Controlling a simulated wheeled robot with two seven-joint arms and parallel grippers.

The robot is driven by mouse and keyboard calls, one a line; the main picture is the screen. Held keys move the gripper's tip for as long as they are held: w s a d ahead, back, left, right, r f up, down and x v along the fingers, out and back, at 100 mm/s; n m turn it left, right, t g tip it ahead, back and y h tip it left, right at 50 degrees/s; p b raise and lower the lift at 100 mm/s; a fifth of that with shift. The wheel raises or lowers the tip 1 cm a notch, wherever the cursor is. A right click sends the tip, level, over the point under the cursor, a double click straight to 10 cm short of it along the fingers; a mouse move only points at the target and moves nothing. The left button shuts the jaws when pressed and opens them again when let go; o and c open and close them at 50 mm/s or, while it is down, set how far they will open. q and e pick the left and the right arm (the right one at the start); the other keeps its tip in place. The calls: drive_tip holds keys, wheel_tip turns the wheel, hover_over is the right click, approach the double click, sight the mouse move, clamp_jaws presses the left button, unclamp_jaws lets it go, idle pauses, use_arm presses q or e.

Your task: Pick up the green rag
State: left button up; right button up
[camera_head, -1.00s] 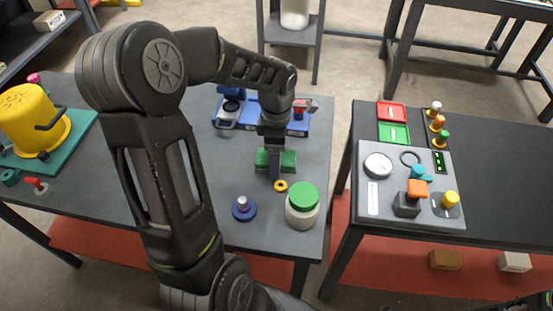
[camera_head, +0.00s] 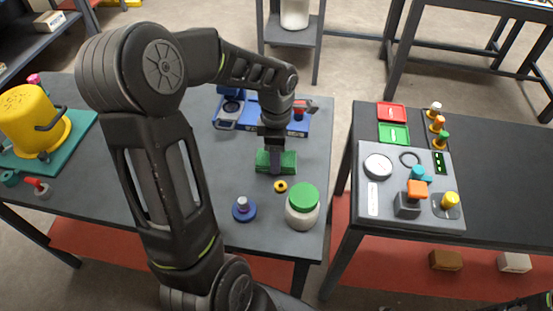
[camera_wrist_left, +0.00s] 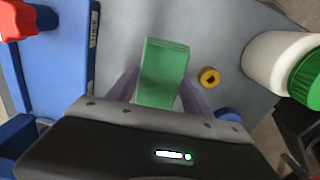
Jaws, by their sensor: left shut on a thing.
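The green rag (camera_head: 288,160) is a folded block on the left table, near the middle of the head view. It also shows in the left wrist view (camera_wrist_left: 164,72). My left gripper (camera_head: 276,168) reaches down over it from above. In the left wrist view the two purple-grey fingers (camera_wrist_left: 160,95) stand on either side of the rag and are shut on it. I cannot tell whether the rag is clear of the tabletop.
A white jar with a green lid (camera_head: 303,207), a yellow ring (camera_head: 281,186) and a blue knobbed piece (camera_head: 243,209) stand close by. A blue fixture (camera_head: 297,128) lies behind. A yellow motor (camera_head: 35,120) sits at left. The right table (camera_head: 500,190) holds a gauge panel (camera_head: 377,212).

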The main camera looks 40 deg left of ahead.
use_arm(q)
drive_tip(key=shift+r, duration=0.1)
wheel_tip(320, 180, up, 10)
idle(0.4)
idle(0.5)
